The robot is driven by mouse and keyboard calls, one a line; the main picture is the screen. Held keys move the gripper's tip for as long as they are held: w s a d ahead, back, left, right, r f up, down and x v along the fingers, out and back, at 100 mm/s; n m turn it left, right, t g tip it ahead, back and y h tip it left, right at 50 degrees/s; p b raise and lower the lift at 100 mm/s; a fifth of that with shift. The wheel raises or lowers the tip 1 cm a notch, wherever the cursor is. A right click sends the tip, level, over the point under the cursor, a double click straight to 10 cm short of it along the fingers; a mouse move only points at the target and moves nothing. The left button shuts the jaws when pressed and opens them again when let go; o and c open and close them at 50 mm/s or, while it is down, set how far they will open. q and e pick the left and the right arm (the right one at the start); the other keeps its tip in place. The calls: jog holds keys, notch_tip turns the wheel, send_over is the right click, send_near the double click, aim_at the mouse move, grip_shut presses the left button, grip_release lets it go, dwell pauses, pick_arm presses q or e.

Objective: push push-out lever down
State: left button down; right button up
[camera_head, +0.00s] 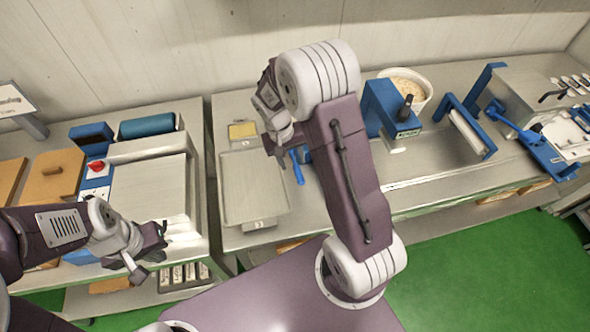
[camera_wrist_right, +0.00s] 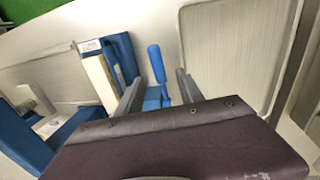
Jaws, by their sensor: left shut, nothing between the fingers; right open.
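A blue lever (camera_head: 298,168), which looks like the push-out lever, sticks out from a blue part mostly hidden behind my right arm. In the right wrist view the lever (camera_wrist_right: 156,63) shows as a blue handle between the two open fingers of my right gripper (camera_wrist_right: 160,78), and I see no clear contact. In the head view my right gripper (camera_head: 277,128) is partly hidden by its own wrist, just to the upper left of the lever. My left gripper (camera_head: 150,252) is shut and empty, over the front of the left table, far from the lever.
A metal tray (camera_head: 238,208) lies left of the lever, with a yellow block (camera_head: 242,130) behind it. A blue machine (camera_head: 378,100) and a white tub (camera_head: 428,88) stand to the right. A blue frame (camera_head: 487,142) stands further right. Bare tabletop (camera_head: 430,185) shows at the front.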

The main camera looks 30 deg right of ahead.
aim_at(298, 172)
jog(key=f, duration=0.2)
jog(key=d+f, duration=0.1)
jog(key=f, duration=0.1)
jog(key=d+f+p, duration=0.1)
jog(key=f, duration=0.1)
jog(key=shift+s+f, duration=0.2)
jog(key=shift+s, duration=0.1)
jog(key=shift+a+f, duration=0.1)
jog(key=shift+f, duration=0.4)
grip_shut()
dwell(0.5)
